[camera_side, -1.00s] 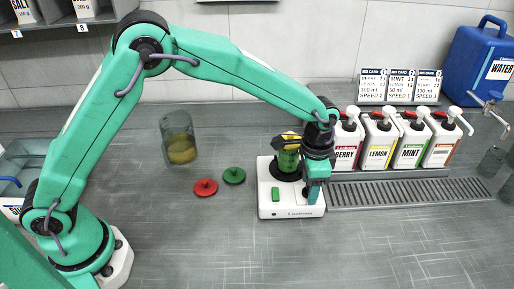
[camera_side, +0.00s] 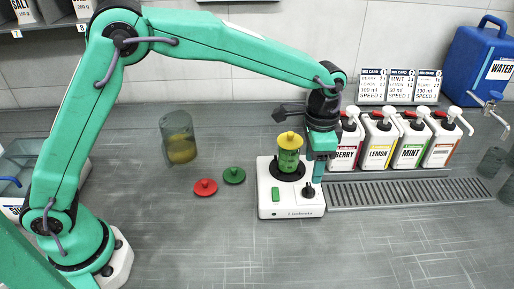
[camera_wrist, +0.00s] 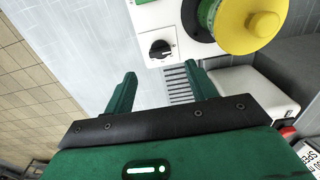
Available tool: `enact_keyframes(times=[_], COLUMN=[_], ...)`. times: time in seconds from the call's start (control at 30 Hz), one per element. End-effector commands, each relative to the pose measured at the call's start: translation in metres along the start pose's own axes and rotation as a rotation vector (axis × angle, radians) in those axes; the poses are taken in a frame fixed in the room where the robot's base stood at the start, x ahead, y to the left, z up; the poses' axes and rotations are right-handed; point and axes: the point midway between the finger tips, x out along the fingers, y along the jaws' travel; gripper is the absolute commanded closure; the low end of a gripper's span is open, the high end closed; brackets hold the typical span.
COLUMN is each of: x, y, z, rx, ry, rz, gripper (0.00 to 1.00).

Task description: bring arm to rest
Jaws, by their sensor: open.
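My gripper (camera_wrist: 158,92) is open and empty in the wrist view, its two green fingers spread apart. In the side view my gripper (camera_side: 316,172) hangs just above the right part of the white mixer base (camera_side: 290,208). The base carries a black knob (camera_side: 308,191), which also shows in the wrist view (camera_wrist: 160,48), and a green switch (camera_side: 275,194). A green mixer vessel (camera_side: 288,160) stands upright on the base with a yellow lid (camera_side: 289,140) on top. The fingers are apart from the knob in the wrist view.
A glass jar with yellowish contents (camera_side: 180,148) stands at the left. A red lid (camera_side: 205,187) and a green lid (camera_side: 234,175) lie on the counter. Pump bottles (camera_side: 379,140), a drain grille (camera_side: 410,191) and a blue water canister (camera_side: 478,60) are at the right. The front counter is clear.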

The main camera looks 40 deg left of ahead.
Motion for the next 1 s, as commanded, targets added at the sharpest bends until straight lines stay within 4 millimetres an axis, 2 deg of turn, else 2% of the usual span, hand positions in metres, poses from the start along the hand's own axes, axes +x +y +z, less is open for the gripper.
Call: enact_keyframes(times=[0.57,0.77,1.0], x=[-0.009,-0.029,-0.066], y=[-0.003,-0.011,-0.026], z=[0.004,0.022,0.064], rx=[-0.01,-0.055,-0.152], ry=[0.007,0.035,0.094], rz=[-0.002,-0.011,-0.031], gripper=[0.44,0.44,0.44])
